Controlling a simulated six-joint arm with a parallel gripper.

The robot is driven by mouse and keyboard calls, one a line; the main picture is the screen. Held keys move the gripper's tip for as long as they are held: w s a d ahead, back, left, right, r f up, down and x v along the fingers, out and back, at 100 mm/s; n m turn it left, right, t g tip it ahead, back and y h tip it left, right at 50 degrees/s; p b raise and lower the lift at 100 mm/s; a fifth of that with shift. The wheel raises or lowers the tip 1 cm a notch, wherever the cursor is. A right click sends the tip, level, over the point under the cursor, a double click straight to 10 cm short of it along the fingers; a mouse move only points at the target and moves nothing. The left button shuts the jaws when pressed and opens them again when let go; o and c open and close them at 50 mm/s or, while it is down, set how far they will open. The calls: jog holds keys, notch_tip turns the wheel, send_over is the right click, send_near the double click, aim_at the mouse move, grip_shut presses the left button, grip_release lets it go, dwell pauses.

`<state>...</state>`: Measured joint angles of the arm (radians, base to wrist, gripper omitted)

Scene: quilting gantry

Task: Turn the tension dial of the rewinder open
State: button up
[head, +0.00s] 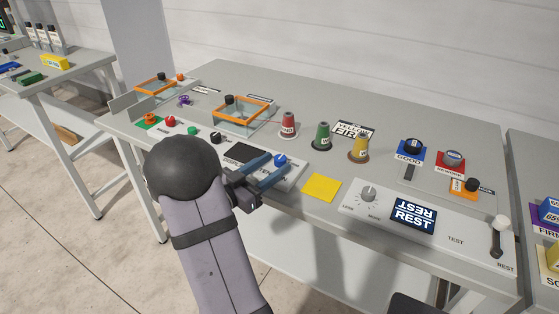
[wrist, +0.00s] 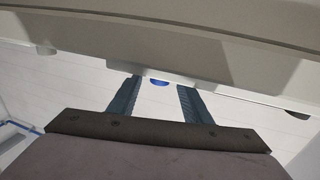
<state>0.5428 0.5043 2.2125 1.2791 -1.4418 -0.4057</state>
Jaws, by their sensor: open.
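My gripper (head: 274,165) is open, with its two blue-grey fingers on either side of a blue knob (head: 281,159) at the right end of a pale control panel. In the wrist view a bit of blue (wrist: 158,83) shows between the open fingertips (wrist: 159,88); I cannot tell if they touch it. No readable label marks the blue knob as the rewinder's tension dial. My arm hides part of the panel.
Red (head: 289,123), green (head: 322,135) and yellow (head: 359,147) thread cones stand behind the panel. A yellow pad (head: 321,188) lies to its right, beside a white panel with a grey dial (head: 368,193) and a lever (head: 501,235). Orange-rimmed glass boxes (head: 240,112) stand behind left.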

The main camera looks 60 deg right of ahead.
aim_at(276, 163)
jog(key=shift+x, duration=1.6)
jog(key=c, duration=1.1)
